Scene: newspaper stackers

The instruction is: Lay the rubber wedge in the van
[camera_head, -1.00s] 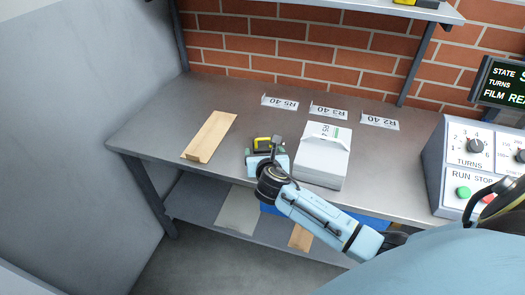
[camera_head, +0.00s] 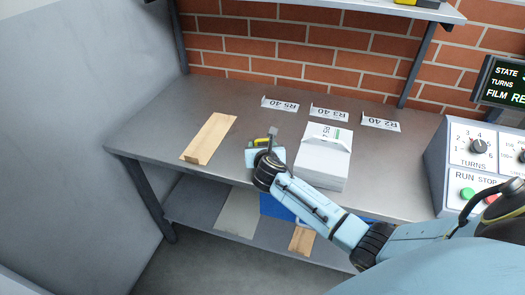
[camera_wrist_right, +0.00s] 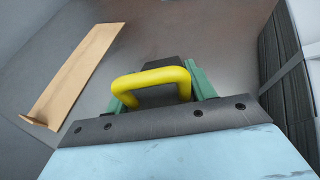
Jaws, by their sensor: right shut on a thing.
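My right gripper (camera_head: 266,144) is over the front part of the metal table, between the wooden board and the paper stack. It is shut on a dark piece with a yellow handle, which I take for the rubber wedge (camera_head: 260,142). In the right wrist view the yellow handle (camera_wrist_right: 150,82) arches between the green fingers, and a dark part shows behind it. Most of the wedge is hidden by the gripper, and I cannot tell whether it touches the table. No van is in view. My left gripper is not in view.
A wooden board (camera_head: 209,139) lies left on the table (camera_head: 165,115). A strapped paper stack (camera_head: 322,160) stands close right of the gripper. Label cards (camera_head: 328,113) lie behind. A control box (camera_head: 478,165) is at right. A lower shelf (camera_head: 195,208) holds flat sheets.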

